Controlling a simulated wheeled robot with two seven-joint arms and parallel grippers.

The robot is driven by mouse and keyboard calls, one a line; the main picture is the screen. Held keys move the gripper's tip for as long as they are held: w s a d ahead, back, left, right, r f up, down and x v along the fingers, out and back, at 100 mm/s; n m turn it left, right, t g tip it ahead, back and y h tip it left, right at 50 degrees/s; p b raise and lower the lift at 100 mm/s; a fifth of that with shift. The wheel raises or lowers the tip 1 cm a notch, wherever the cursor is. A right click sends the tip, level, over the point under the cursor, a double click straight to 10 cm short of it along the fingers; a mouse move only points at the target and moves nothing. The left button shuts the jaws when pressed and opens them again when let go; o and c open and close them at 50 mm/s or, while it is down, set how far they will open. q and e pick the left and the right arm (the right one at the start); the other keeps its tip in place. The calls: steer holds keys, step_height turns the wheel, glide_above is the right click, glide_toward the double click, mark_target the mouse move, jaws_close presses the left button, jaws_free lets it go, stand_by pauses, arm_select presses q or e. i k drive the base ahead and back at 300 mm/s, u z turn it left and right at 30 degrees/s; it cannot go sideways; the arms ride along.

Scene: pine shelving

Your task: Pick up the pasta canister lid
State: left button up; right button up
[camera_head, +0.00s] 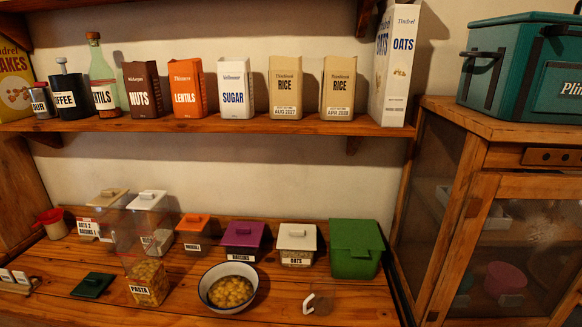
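A clear pasta canister (141,272) stands on the wooden counter at the lower left, with pasta inside and a "PASTA" label low on its front. Its top looks open. A dark green square lid (93,285) with a raised grip lies flat on the counter just left of the canister, apart from it. It looks like the pasta canister lid, though it carries no readable label. Neither of my grippers shows in the head view.
A bowl of food (228,288) stands right of the canister, with a clear white-handled vessel (318,303) beyond. Lidded containers, including a green one (355,249), line the counter's back. A shelf (230,124) overhangs it; a cabinet (490,195) stands right.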

mark_target(92, 286)
steer(key=u, duration=1.25)
